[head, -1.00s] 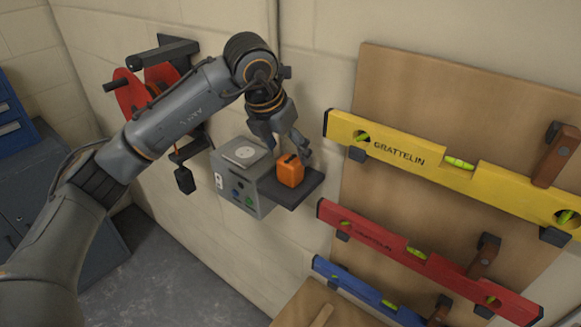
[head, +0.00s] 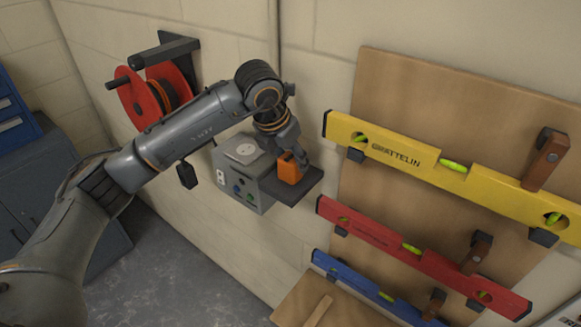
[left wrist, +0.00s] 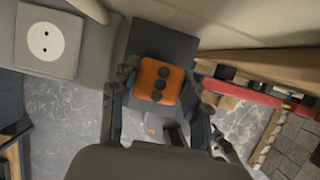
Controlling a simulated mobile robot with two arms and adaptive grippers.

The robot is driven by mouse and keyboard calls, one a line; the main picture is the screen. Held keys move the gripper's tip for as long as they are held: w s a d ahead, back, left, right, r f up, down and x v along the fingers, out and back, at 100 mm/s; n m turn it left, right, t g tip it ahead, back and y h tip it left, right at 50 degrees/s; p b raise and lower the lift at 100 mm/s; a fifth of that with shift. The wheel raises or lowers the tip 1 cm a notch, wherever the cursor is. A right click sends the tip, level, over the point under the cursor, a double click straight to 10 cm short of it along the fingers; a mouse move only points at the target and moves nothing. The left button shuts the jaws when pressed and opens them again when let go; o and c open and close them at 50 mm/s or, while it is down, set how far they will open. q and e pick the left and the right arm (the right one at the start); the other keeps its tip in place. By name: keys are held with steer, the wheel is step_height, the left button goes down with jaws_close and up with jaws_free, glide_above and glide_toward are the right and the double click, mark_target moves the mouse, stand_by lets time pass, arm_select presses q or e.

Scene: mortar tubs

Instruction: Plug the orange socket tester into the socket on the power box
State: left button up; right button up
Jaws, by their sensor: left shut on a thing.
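The orange socket tester (head: 289,170) stands on a small dark shelf (head: 301,190) at the right side of the power box. In the left wrist view the tester (left wrist: 160,82) shows several dark round spots on its face. My left gripper (head: 293,158) is shut on the tester, with a finger on each side of it. The grey power box (head: 240,190) hangs on the wall. Its round white socket (head: 243,150) is on the top, left of the tester, and is empty; the socket (left wrist: 45,41) also shows in the left wrist view. My right gripper is not in view.
A red cable reel (head: 158,95) is mounted on the wall left of the box, with a black plug (head: 187,175) hanging below. Right of the shelf, a board holds yellow (head: 450,170), red (head: 420,255) and blue (head: 365,290) spirit levels.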

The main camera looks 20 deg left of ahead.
arm_select(q)
steer(key=shift+r+b, duration=0.35)
steer(key=shift+b, duration=0.15)
step_height(320, 180, up, 2)
steer(key=shift+r+b, duration=0.1)
steer(key=shift+b, duration=1.1)
steer(key=s+a+r+b, duration=0.3)
steer(key=s+r+b, duration=0.2)
steer(key=s+r, duration=0.5)
steer(key=s, duration=0.3)
steer(key=shift+s+a, duration=0.2)
steer(key=shift+s, duration=0.1)
